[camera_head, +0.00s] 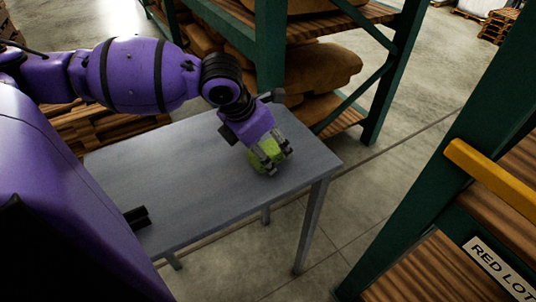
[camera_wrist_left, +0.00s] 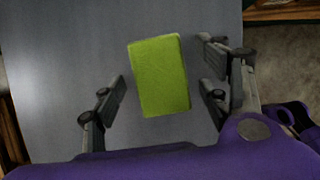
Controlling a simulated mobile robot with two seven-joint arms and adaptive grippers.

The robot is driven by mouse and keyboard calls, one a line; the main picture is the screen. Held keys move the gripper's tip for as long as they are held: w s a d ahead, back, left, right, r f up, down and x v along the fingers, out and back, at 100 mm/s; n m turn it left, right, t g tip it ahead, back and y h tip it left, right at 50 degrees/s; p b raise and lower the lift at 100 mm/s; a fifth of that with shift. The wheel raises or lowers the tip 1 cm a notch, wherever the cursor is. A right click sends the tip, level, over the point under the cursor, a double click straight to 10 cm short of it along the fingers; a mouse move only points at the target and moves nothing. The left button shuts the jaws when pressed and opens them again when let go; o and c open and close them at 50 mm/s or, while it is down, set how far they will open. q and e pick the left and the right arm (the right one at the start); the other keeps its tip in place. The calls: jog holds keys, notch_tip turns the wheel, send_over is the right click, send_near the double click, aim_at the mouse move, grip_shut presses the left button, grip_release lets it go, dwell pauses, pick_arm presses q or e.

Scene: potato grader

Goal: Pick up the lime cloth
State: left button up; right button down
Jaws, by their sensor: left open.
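The lime cloth (camera_head: 257,161) lies on the grey table (camera_head: 190,185) near its right end, partly hidden behind my left gripper (camera_head: 274,162). In the left wrist view the lime cloth (camera_wrist_left: 159,75) is a flat, folded-looking rectangle, slightly tilted. My left gripper (camera_wrist_left: 160,98) is open there, with one finger pair on each side of the cloth and a gap to it on both sides. No finger is seen closed on the cloth. I cannot tell the exact height of the fingertips above the table. My right gripper is not in view.
A green rack (camera_head: 272,60) with brown sacks (camera_head: 318,66) stands just behind the table. Another green rack with a yellow beam (camera_head: 495,178) and a "RED LOT" sign (camera_head: 499,268) is at right. A small black object (camera_head: 137,217) sits at the table's near left edge. The tabletop's middle is clear.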

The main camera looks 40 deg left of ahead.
aim_at(266, 150)
pick_arm(q)
jog(key=c, duration=1.2)
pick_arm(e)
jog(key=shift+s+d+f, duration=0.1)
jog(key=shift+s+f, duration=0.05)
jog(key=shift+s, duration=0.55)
pick_arm(q)
jog(key=shift+r, duration=0.1)
jog(key=shift+c, duration=0.2)
